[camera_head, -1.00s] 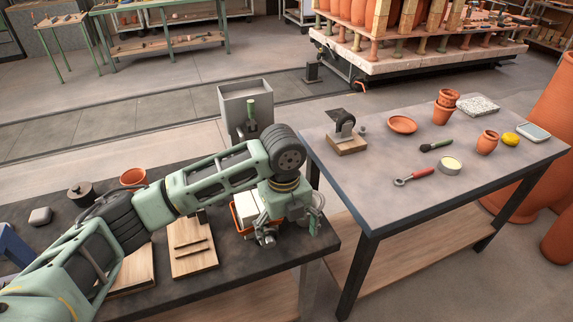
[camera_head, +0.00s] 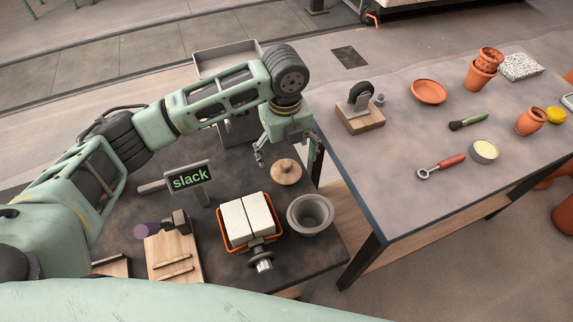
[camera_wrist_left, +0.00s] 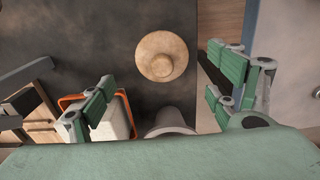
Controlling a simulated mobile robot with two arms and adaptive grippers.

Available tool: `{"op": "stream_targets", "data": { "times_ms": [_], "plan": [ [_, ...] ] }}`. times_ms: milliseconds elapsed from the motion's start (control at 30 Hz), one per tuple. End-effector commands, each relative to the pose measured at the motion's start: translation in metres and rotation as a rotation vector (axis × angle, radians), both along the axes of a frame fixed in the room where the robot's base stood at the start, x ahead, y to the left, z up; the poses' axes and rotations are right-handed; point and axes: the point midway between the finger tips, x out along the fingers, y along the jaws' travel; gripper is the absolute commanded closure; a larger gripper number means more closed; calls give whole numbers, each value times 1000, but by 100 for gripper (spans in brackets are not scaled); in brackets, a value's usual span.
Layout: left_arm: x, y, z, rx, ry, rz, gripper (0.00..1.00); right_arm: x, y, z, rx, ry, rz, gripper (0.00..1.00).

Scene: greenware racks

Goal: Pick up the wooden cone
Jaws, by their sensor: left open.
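The wooden cone (camera_head: 286,172) is a round, pale brown piece with a small raised top. It stands on the dark table near its right edge, behind a grey pot. It also shows in the left wrist view (camera_wrist_left: 162,57), seen from above, with its top near the middle. My left gripper (camera_head: 288,152) is open and empty above the cone, its fingers spread. In the left wrist view the fingers (camera_wrist_left: 165,92) stand to the left and right, and the cone lies between their lines, farther off and not touched. My right gripper is not in view.
A grey pot (camera_head: 311,214) stands close in front of the cone. An orange tray (camera_head: 222,244) with white blocks is left of it. The grey-topped table (camera_head: 400,150) adjoins at right.

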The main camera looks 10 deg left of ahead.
Motion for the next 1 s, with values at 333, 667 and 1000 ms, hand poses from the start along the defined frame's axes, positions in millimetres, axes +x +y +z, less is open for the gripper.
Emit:
{"op": "stream_targets", "data": {
  "times_ms": [333,667,1000],
  "plan": [
    [-1,-2,-46,1,2,0,17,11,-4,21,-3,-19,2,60],
    [0,-2,-59,0,-4,-2,17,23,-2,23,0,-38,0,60],
    [-1,-2,-59,0,-2,-2,44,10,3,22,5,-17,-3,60]
  ]
}}
